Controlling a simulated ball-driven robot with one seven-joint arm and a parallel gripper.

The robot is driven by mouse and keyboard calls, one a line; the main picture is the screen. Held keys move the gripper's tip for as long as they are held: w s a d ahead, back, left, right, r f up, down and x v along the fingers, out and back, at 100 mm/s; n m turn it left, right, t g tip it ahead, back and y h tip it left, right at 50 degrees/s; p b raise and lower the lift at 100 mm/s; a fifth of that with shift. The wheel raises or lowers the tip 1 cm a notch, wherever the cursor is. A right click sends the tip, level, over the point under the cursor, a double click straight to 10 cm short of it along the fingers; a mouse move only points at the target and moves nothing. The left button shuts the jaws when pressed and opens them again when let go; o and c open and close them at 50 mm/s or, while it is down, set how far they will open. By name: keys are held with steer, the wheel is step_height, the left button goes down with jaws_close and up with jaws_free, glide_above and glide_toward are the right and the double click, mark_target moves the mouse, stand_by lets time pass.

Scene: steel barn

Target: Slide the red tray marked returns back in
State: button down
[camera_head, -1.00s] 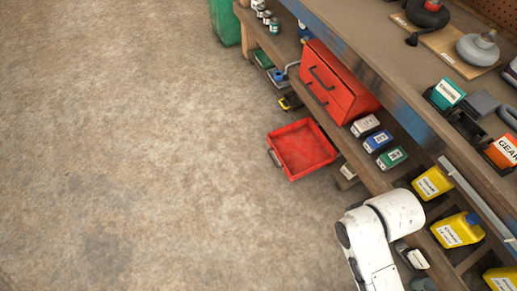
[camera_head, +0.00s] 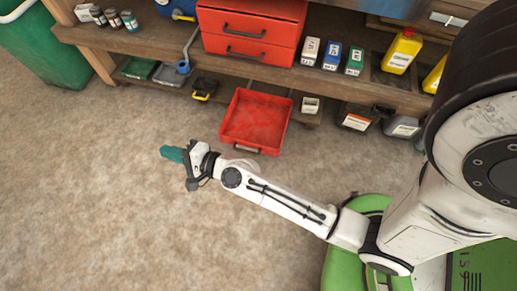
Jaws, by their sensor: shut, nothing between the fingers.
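The red tray (camera_head: 255,121) sticks out from under the lower shelf of the workbench, below a red two-drawer chest (camera_head: 251,31). It looks empty. My gripper (camera_head: 168,153) is shut and empty, with teal fingers pointing left. It is in front of the bench, to the left of the tray and apart from it. My forearm passes just on the near side of the tray's handle.
The lower shelf (camera_head: 130,42) holds small boxes (camera_head: 331,56), yellow jugs (camera_head: 402,51) and paint tins. Other items sit under it, including a black and yellow one (camera_head: 204,89) left of the tray. A green bin (camera_head: 45,50) stands far left. The concrete floor (camera_head: 90,200) is clear.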

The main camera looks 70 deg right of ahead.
steer(key=d+f+m+h+b, duration=0.4)
steer(key=d+f+m+h, duration=0.3)
steer(key=m, duration=0.3)
steer(key=m+g+h+b, duration=0.6)
steer(key=m+g+b, duration=0.5)
steer(key=m+g, duration=0.75)
glide_toward(261, 146)
steer(key=d+f+m+t+b, duration=0.1)
steer(key=d+f+b, duration=0.1)
steer(key=s+d+f+m+t+b, duration=0.1)
steer(key=d+f+m+b, duration=0.1)
steer(key=b, duration=0.1)
steer(key=shift+d, duration=0.2)
steer(key=shift+d+r, duration=0.1)
steer(key=shift+d, duration=0.4)
steer(key=shift+d, duration=0.1)
